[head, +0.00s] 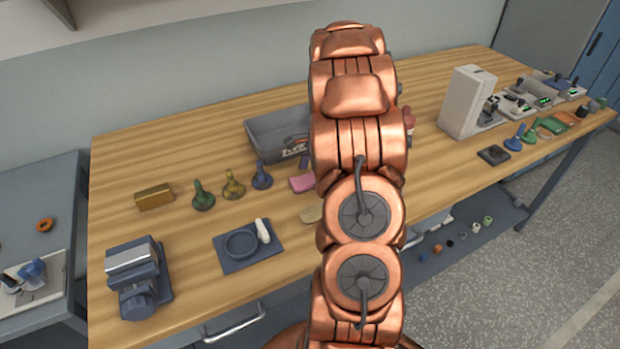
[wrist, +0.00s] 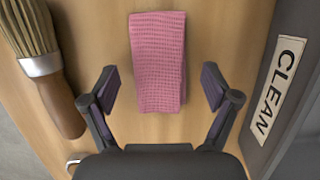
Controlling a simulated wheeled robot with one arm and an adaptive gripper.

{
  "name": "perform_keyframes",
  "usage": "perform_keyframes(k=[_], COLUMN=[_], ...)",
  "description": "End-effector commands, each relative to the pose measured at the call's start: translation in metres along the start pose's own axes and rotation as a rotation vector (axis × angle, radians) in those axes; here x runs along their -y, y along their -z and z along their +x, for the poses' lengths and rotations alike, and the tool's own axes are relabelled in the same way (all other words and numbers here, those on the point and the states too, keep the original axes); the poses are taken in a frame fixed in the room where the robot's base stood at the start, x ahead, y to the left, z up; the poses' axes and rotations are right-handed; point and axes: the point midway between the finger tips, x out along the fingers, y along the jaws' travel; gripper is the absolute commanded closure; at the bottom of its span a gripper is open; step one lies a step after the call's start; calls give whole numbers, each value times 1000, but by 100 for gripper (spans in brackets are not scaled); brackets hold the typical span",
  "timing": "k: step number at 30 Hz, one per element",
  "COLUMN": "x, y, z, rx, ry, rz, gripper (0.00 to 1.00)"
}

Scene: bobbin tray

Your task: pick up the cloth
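The cloth is pink and folded with a woven texture. In the wrist view the cloth (wrist: 158,62) lies flat on the wooden bench, straight ahead of my gripper. In the head view part of the cloth (head: 302,183) shows left of my arm; the rest is hidden behind it. My gripper (wrist: 158,90) is open and empty in the wrist view. Its two fingers are spread wide, one to each side of the cloth's near end. I cannot tell the height of the fingers above the bench. In the head view the gripper is mostly hidden by my arm.
A brush with a wooden handle (wrist: 62,107) lies left of the cloth. A grey tray (head: 262,133) with a CLEAN label (wrist: 279,90) stands close on the right in the wrist view. A blue plate (head: 222,258) and several knobbed tools stand further left on the bench (head: 140,222).

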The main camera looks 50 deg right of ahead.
Motion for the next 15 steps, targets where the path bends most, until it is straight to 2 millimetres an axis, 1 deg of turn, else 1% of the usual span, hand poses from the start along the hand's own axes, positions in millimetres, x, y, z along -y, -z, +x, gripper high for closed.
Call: perform_keyframes(k=[1,2,15], x=[0,0,0], y=[0,0,0], z=[0,0,0], rx=[0,0,1], ry=[0,0,-1], rz=[0,0,0], gripper=[20,23,69])
